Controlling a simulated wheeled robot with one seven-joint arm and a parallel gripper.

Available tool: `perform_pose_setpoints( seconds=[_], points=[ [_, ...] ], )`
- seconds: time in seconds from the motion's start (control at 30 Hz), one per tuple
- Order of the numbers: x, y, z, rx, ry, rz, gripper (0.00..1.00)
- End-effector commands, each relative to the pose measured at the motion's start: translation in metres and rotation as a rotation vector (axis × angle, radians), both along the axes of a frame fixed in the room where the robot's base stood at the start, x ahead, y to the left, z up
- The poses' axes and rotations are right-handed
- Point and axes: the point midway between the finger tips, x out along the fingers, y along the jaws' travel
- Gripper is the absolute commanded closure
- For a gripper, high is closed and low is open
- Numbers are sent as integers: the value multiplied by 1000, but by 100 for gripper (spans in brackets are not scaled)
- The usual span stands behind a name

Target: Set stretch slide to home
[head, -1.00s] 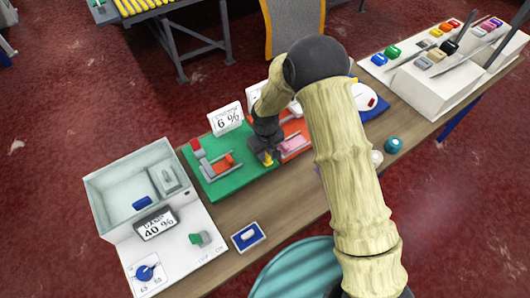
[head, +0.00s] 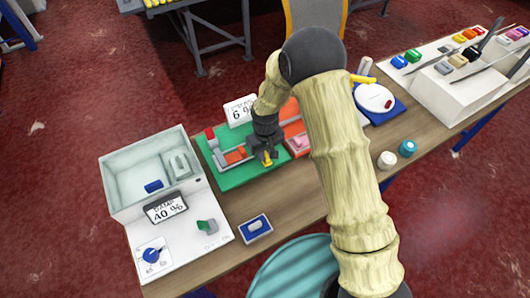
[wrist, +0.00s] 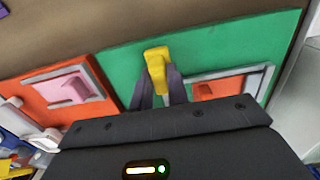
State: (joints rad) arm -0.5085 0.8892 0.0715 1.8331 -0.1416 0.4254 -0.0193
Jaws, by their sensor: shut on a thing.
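The stretch slide's green board (head: 222,181) lies on the bench, with a sign reading 6 % (head: 240,110) at its back edge. A grey frame around a red block (head: 235,156) sits on the board; it also shows in the wrist view (wrist: 218,88). My gripper (head: 265,155) is over the right part of the board, shut on a yellow knob (wrist: 157,68). In the wrist view the knob stands between the two dark fingers (wrist: 159,88), over green surface. The knob's base is hidden by my fingers. I cannot make out scale marks or a home mark.
An orange board with a pink piece (head: 300,141) adjoins the green board on its right. A white damp box (head: 120,195) reading 40 % stands left. A blue tray (head: 255,228) lies in front. Bare wood (head: 300,192) is clear in front of the boards.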

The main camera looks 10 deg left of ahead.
Motion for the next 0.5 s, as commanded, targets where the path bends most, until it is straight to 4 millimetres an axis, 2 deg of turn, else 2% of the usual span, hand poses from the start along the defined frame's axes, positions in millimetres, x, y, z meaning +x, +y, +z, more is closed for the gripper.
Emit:
perform_pose_setpoints(
  seconds=[0.03,0.07,0.13,0.17,0.5],
  points=[
    [-1,5,1,8,-2,2,100],
    [-1,5,1,8,-2,2,78],
    [-1,5,1,8,-2,3,64],
    [-1,5,1,8,-1,3,62],
    [-1,3,2,4,0,2,62]
  ],
)
